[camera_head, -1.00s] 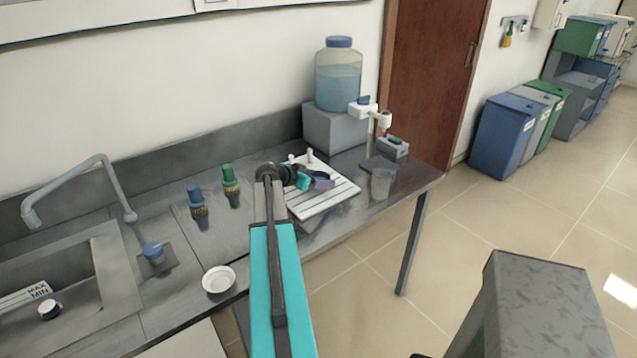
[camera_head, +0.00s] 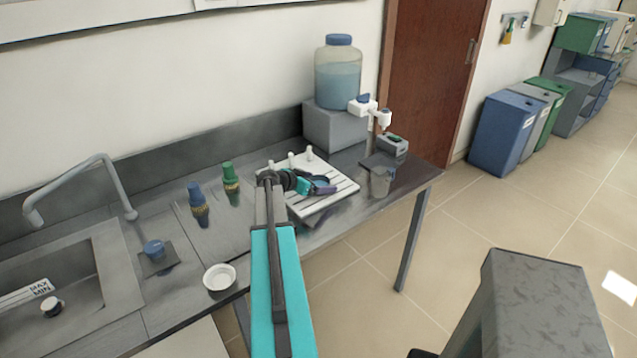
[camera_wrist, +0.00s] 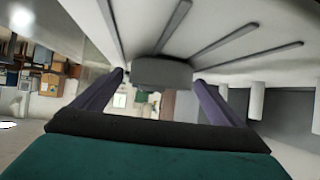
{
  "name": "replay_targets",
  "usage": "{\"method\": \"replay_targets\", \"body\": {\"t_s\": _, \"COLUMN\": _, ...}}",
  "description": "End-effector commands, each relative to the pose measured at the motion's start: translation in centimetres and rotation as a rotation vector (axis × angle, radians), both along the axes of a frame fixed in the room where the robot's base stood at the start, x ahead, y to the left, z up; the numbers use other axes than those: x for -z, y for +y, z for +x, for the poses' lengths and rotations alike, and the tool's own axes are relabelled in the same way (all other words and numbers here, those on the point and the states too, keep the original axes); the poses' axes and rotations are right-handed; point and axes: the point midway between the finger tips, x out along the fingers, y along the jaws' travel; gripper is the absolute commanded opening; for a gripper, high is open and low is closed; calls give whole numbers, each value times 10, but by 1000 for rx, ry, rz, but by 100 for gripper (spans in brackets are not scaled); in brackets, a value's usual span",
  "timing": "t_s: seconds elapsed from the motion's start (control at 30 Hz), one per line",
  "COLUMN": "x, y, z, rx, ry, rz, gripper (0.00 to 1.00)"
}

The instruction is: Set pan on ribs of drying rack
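The white drying rack (camera_head: 325,207) lies on the grey bench, with dark ribs and white pegs. In the wrist view its ribbed surface (camera_wrist: 225,25) fills the top, upside down. A small grey block-like piece (camera_wrist: 162,74), possibly the pan, sits against this surface, in line with one rib. My gripper (camera_head: 322,187) is low over the rack. In the wrist view my gripper (camera_wrist: 158,78) has its purple fingers spread either side of the grey piece, with a gap visible at the left. Contact at the right is unclear. In the head view my gripper hides this piece.
A clear beaker (camera_head: 381,184) and a small balance (camera_head: 394,146) stand right of the rack. A water jug (camera_head: 338,75) is behind. A sink (camera_head: 92,258) is far left.

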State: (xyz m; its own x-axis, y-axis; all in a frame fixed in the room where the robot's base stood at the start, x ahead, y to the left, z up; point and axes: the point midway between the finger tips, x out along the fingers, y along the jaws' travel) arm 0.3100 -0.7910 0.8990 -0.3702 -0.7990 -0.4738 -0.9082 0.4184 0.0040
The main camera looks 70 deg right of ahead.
Motion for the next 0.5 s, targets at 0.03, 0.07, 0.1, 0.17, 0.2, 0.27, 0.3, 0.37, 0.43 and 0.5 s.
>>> {"method": "replay_targets", "body": {"t_s": 0.03, "x": 0, "y": 0, "z": 0, "rx": 0, "ry": 0, "rz": 0, "gripper": 92}}
{"method": "replay_targets", "body": {"t_s": 0.07, "x": 0, "y": 0, "z": 0, "rx": 0, "ry": 0, "rz": 0, "gripper": 92}}
{"method": "replay_targets", "body": {"t_s": 0.1, "x": 0, "y": 0, "z": 0, "rx": 0, "ry": 0, "rz": 0, "gripper": 92}}
{"method": "replay_targets", "body": {"t_s": 0.17, "x": 0, "y": 0, "z": 0, "rx": 0, "ry": 0, "rz": 0, "gripper": 92}}
{"method": "replay_targets", "body": {"t_s": 0.2, "x": 0, "y": 0, "z": 0, "rx": 0, "ry": 0, "rz": 0, "gripper": 92}}
{"method": "replay_targets", "body": {"t_s": 0.27, "x": 0, "y": 0, "z": 0, "rx": 0, "ry": 0, "rz": 0, "gripper": 92}}
{"method": "replay_targets", "body": {"t_s": 0.3, "x": -1, "y": 0, "z": 0, "rx": 0, "ry": 0, "rz": 0, "gripper": 92}}
{"method": "replay_targets", "body": {"t_s": 0.37, "x": -1, "y": 0, "z": 0, "rx": 0, "ry": 0, "rz": 0, "gripper": 92}}
{"method": "replay_targets", "body": {"t_s": 0.43, "x": -3, "y": 0, "z": 0, "rx": 0, "ry": 0, "rz": 0, "gripper": 92}}
{"method": "replay_targets", "body": {"t_s": 0.5, "x": -3, "y": 2, "z": 1, "rx": 0, "ry": -1, "rz": -1, "gripper": 92}}
